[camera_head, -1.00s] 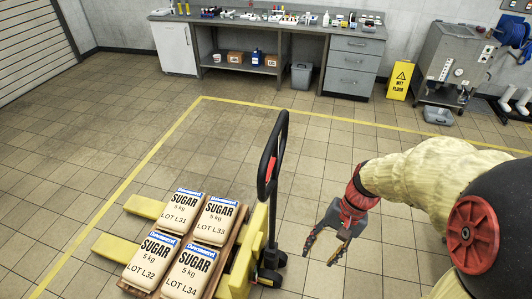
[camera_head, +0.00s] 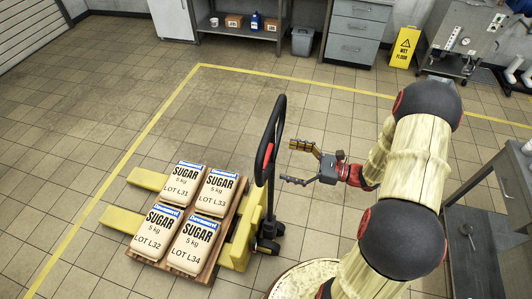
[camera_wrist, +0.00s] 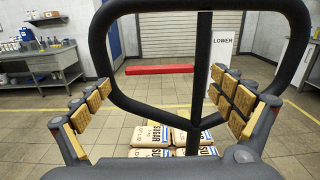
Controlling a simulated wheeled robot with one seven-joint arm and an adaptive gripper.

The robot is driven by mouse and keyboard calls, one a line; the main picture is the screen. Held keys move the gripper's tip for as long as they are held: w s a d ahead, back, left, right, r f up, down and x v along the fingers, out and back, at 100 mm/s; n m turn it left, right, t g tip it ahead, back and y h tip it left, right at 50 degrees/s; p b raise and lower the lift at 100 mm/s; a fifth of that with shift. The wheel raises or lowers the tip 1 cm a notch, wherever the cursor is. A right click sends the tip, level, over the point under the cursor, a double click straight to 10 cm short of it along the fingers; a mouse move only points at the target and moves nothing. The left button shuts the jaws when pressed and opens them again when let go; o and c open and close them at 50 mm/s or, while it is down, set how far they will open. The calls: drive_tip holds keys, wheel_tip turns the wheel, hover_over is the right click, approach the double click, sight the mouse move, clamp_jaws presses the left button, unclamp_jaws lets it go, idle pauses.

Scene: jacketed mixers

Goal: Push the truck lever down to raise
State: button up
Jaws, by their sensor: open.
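The pallet truck's black loop handle (camera_head: 271,140) stands upright at the front of the yellow truck (camera_head: 238,245). The red lever (camera_wrist: 160,69) lies level inside the loop in the wrist view; a bit of red also shows on the handle in the head view. My gripper (camera_head: 287,163) is open and empty just right of the handle, its fingers pointing at it. In the wrist view the fingers spread to either side of the red lever, with the loop close ahead. I cannot tell whether any finger touches the handle.
Sugar bags (camera_head: 190,245) lie on a wooden pallet on the forks. A white panel reading LOWER (camera_wrist: 222,40) shows behind the loop. A grey bench (camera_head: 500,190) stands at right. A wet floor sign (camera_head: 404,47) and cabinets stand at the back. Floor left of the truck is clear.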

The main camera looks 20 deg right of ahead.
sight(269, 156)
drive_tip(key=x, duration=0.7)
drive_tip(key=shift+w+a, duration=0.15)
drive_tip(key=shift+c, duration=0.2)
drive_tip(key=c, duration=1.4)
